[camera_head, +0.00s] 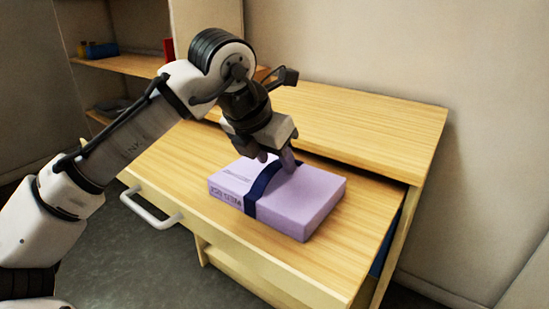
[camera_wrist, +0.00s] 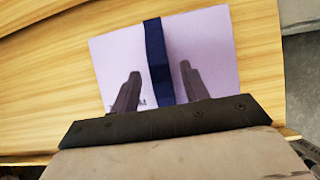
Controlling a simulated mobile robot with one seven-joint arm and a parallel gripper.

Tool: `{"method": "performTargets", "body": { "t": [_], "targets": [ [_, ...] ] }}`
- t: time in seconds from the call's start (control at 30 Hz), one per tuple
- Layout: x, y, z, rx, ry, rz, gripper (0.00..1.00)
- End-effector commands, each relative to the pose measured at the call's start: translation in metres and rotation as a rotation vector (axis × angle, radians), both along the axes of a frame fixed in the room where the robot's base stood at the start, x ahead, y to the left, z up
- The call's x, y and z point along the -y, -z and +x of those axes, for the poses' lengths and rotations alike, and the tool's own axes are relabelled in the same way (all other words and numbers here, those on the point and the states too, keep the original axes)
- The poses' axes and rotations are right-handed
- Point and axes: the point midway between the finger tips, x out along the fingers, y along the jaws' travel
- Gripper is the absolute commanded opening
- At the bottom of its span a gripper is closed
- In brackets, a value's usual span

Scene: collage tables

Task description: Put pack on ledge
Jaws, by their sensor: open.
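The pack (camera_head: 315,205) is a flat lilac box with a dark blue band around its middle. It lies on the lower wooden surface (camera_head: 165,165), which has a handle at its front. My gripper (camera_head: 275,160) is open right over the pack, its fingers pointing down toward the top face. In the wrist view, the fingers of my gripper (camera_wrist: 160,85) stand on either side of the blue band, over the pack (camera_wrist: 105,55). I cannot tell whether the fingertips touch it. The raised wooden ledge (camera_head: 360,115) runs behind the pack and looks bare.
A wooden shelf unit (camera_head: 125,65) stands at the back left with small blue and yellow things and a red item (camera_head: 168,49). A grey handle (camera_head: 150,212) sticks out at the front left. The right part of the ledge is free. A wall stands behind it.

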Motion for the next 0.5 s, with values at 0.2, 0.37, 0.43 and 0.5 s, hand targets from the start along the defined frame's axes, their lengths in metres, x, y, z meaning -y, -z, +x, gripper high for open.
{"method": "performTargets", "body": {
  "t": [0.2, 0.37, 0.43, 0.5],
  "targets": [
    [-0.012, -0.041, -0.017, 0.002, 0.000, -0.004, 0.45],
    [-0.022, -0.070, -0.031, 0.001, 0.001, -0.003, 0.45],
    [-0.026, -0.080, -0.035, 0.001, 0.001, -0.003, 0.45],
    [-0.029, -0.087, -0.039, 0.000, 0.000, -0.001, 0.45]
  ]
}}
